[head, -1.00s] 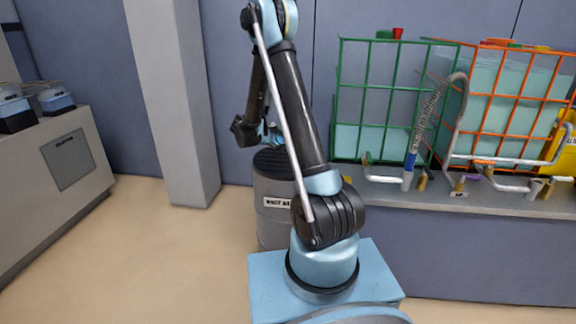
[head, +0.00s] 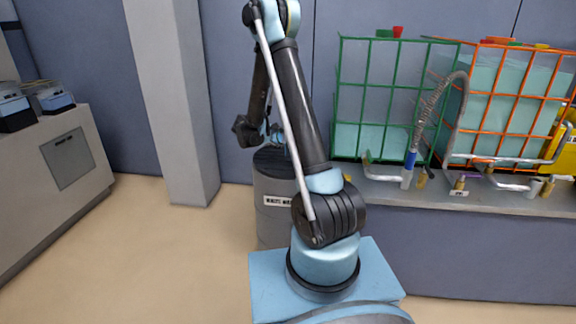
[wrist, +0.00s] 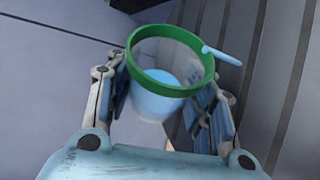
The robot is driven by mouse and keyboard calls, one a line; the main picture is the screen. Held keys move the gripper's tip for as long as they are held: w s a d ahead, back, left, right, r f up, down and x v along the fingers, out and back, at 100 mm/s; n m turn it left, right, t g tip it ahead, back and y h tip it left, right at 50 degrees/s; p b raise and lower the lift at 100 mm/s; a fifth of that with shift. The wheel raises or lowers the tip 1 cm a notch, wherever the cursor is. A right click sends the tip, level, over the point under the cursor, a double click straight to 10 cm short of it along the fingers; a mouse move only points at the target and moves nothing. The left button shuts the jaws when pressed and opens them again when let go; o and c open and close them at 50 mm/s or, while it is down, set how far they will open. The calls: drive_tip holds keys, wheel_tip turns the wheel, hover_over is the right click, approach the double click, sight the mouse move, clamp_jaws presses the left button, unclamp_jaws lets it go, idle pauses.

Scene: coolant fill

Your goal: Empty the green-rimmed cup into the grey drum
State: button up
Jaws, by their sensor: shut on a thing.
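My gripper (wrist: 165,103) is shut on the green-rimmed cup (wrist: 170,78), a clear cup with a light-blue handle, seen in the wrist view. The cup's mouth faces the camera, and pale blue shows inside, low in the cup; I cannot tell how much liquid it holds. In the head view, the grey drum (head: 272,222) stands on the floor behind my arm, with a dark ribbed top and a white label. My wrist is above the drum's top there, but the gripper and cup are mostly hidden by my arm. A grey striped surface lies behind the cup in the wrist view.
A grey bench (head: 470,200) at the right holds a green-caged tank (head: 362,140), an orange-caged tank (head: 505,85), pipes and a coiled hose (head: 428,100). A pillar (head: 178,100) stands left of the drum. A counter (head: 65,165) is at far left, with open floor between.

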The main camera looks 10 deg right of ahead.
drive_tip(key=shift+f+m+t+p, duration=0.3)
drive_tip(key=shift+m+t+p, duration=0.1)
idle(0.7)
drive_tip(key=shift+s+d+r+m+t+y+p, duration=0.15)
drive_tip(key=shift+s+d+r+m+t+p, duration=0.1)
drive_tip(key=shift+s+p, duration=0.1)
drive_tip(key=shift+s+d+r+m+t+y+p, duration=0.1)
drive_tip(key=shift+s+r+m+t+y+p, duration=0.05)
drive_tip(key=shift+s+m+t+p, duration=0.15)
idle(0.7)
drive_tip(key=shift+s+d+f+m+t+p, duration=0.15)
drive_tip(key=shift+s+f+m+t+p, duration=0.2)
drive_tip(key=shift+m+t+p, duration=0.3)
idle(0.9)
